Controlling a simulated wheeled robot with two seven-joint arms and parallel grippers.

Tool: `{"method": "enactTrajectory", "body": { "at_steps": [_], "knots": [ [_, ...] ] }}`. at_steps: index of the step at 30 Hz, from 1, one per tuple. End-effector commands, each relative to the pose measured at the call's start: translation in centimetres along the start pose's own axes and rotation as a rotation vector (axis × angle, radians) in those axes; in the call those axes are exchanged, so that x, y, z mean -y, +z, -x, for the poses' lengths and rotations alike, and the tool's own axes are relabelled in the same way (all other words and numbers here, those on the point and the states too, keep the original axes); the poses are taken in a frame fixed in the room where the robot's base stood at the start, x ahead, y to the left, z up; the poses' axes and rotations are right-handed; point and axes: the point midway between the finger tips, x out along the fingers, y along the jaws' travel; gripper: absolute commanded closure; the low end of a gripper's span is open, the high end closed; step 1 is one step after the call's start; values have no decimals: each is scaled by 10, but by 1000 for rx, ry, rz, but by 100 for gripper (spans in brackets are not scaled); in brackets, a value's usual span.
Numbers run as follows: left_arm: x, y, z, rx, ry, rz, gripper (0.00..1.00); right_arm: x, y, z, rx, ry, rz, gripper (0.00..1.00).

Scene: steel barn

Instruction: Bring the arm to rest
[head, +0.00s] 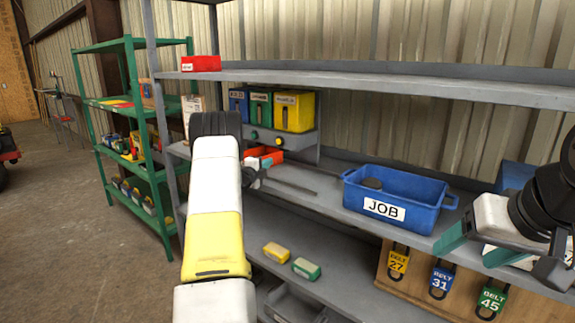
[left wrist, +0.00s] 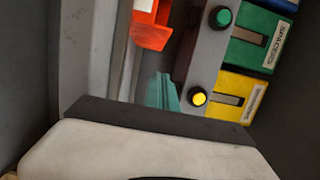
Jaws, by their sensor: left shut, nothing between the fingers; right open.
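My left arm (head: 213,205), white and yellow, rises through the middle of the head view. Its gripper is mostly hidden behind the arm; a pale part (head: 252,172) shows at the shelf, by an orange-red bin (head: 268,154). In the left wrist view my left gripper (left wrist: 163,93) shows teal fingers, shut and empty, near the orange bin (left wrist: 150,30) and a grey panel with a green and a yellow button. My right gripper (head: 482,243) is open at the right, in front of the shelf and to the right of the blue JOB tote (head: 420,221).
The grey shelf's upper board (head: 380,84) runs above both grippers. Blue, green and yellow dispensers (head: 294,111) stand behind the left one. The tote holds a dark round item (head: 372,184). Yellow (head: 276,252) and green (head: 306,268) blocks lie on the lower shelf. Belt tags hang at lower right.

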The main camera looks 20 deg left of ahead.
Motion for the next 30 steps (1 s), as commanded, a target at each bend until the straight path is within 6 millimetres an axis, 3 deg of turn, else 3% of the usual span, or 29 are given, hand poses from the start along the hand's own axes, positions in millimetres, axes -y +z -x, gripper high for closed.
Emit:
{"method": "enactTrajectory", "body": {
  "at_steps": [12,22,26,30],
  "knots": [
    [-2,0,71,2,4,2,100,0,0,0,2,0,1,33],
    [3,-1,84,6,5,10,100,0,0,0,2,0,1,33],
    [33,-7,83,57,36,84,100,0,0,0,2,0,1,33],
    [84,-28,93,165,106,272,100,0,0,0,2,0,1,33]
  ]
}}
